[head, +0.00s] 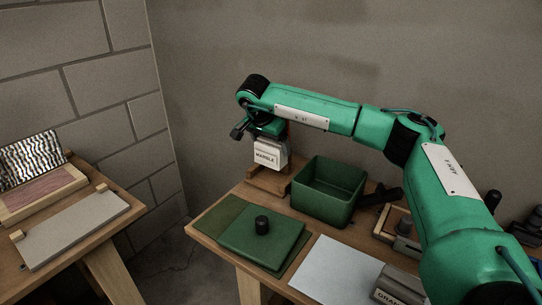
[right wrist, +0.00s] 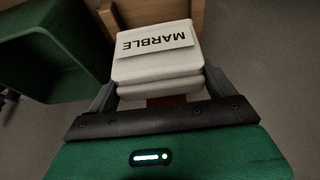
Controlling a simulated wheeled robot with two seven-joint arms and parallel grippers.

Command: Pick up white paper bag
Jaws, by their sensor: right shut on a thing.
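The white paper bag (head: 269,154) is a small block-shaped bag with the word MARBLE on it. In the head view it is at the table's far left corner, left of the green bin. In the right wrist view the bag (right wrist: 157,62) lies between the two fingers. My right gripper (head: 268,136) is above the bag and shut on it; the fingers (right wrist: 158,88) press on its two sides. Whether the bag touches the wood block below it cannot be told. My left gripper is not in view.
A green open bin (head: 330,190) stands right of the bag. A green lid with a black knob (head: 262,224) lies in front. A wood block (head: 268,183) is below the bag. A grey bag (head: 398,287) and pale sheet (head: 335,268) are near the front. Another table (head: 75,225) stands left across a gap.

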